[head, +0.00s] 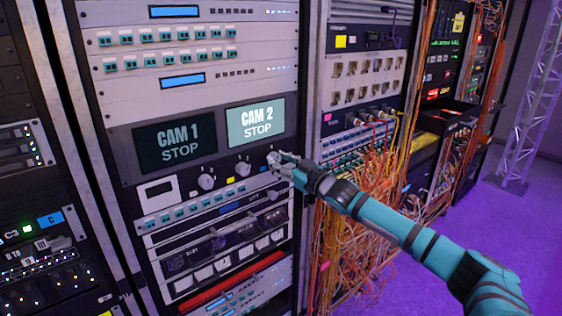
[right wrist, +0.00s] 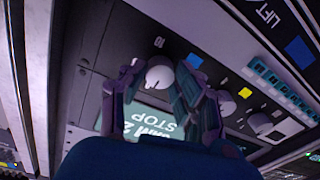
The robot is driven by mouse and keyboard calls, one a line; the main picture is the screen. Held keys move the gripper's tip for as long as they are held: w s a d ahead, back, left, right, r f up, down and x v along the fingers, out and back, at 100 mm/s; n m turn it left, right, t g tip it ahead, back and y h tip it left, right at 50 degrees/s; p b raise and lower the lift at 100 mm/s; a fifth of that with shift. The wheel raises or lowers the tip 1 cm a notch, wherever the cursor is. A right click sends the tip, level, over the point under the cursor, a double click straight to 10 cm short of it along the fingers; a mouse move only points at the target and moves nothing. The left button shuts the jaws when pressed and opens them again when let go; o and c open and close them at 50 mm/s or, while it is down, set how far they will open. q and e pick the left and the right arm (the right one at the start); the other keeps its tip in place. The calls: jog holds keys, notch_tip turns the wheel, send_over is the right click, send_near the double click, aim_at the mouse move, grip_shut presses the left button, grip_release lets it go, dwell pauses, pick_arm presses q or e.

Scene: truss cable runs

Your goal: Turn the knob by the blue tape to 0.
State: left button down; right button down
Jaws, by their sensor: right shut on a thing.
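The white knob by the blue tape (head: 272,157) is the rightmost of three knobs on the dark panel below the CAM 2 screen. In the right wrist view the same knob (right wrist: 159,73) sits between my fingers, with a small blue tape (right wrist: 194,60) beside it. A "10" is printed near it; I cannot read where its pointer stands. My right gripper (head: 279,163) reaches it from the right and is shut on it; it also fills the right wrist view (right wrist: 158,82). Fingers partly cover the knob. My left gripper is not in view.
The middle knob (head: 243,168) has a yellow tape (head: 231,181) near it, and another white knob (head: 206,181) is further left. The CAM 1 screen (head: 175,145) and CAM 2 screen (head: 256,123) both read STOP. Orange cables (head: 365,215) hang at right, behind my arm.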

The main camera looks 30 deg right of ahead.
jog(key=shift+f, duration=0.25)
jog(key=c, duration=1.2)
grip_release()
jog(key=shift+c, duration=0.2)
jog(key=shift+o, duration=1.4)
jog(key=shift+r, duration=0.15)
jog(key=shift+s, duration=0.1)
jog(key=s+d, duration=0.1)
jog(key=s, duration=1)
jog(key=shift+s+d+f, duration=0.2)
jog(key=shift+s+d, duration=0.15)
jog(key=shift+d, duration=0.05)
jog(key=shift+f, duration=0.1)
